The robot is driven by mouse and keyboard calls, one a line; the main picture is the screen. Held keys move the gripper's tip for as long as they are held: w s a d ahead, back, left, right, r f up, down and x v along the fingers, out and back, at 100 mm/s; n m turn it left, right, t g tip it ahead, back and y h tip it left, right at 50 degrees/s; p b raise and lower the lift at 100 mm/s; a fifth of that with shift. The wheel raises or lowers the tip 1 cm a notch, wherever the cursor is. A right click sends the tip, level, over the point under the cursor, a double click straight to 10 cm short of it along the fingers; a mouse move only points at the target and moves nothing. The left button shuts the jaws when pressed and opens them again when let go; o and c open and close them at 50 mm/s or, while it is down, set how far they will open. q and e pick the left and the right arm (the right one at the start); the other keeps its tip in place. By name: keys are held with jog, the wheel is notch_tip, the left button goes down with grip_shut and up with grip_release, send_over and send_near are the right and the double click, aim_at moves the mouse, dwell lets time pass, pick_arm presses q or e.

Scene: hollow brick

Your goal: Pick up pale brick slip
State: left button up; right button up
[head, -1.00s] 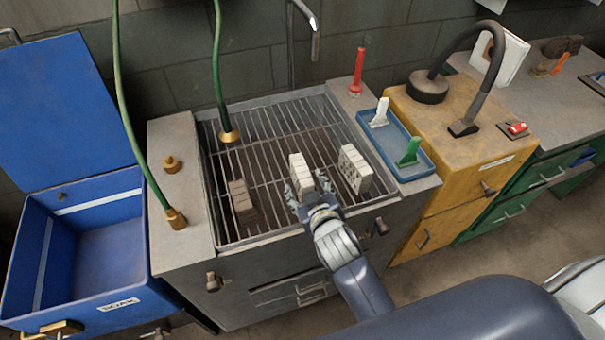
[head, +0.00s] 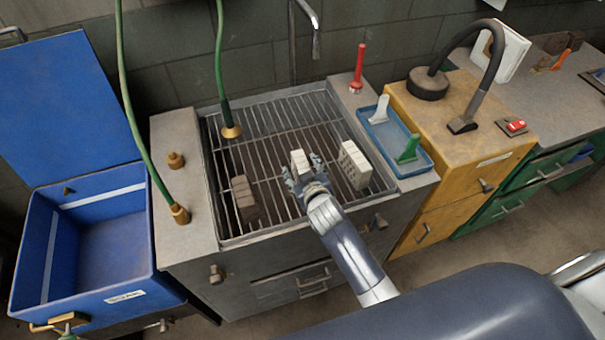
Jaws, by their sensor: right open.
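A small pale brick (head: 299,158) stands on the sink's metal grate between two other bricks. I take it for the pale brick slip. My right gripper (head: 303,173) reaches in from the front and is open, with its fingers at either side of this brick's lower part. The gripper hides the brick's lower front, and I cannot tell whether the fingers touch it. A pale brick with holes (head: 354,166) stands to the right, apart from the gripper. A brown brick (head: 244,197) stands to the left. My left gripper is not in view.
The grate (head: 270,130) is clear behind the bricks. A blue tray (head: 418,158) with a white and a green tool sits right of the sink. A green hose with a brass nozzle (head: 231,131) hangs over the grate's left side. An open blue bin (head: 100,292) stands left.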

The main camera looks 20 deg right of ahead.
jog(key=shift+s, duration=0.1)
grip_shut()
jog(key=shift+r, duration=0.15)
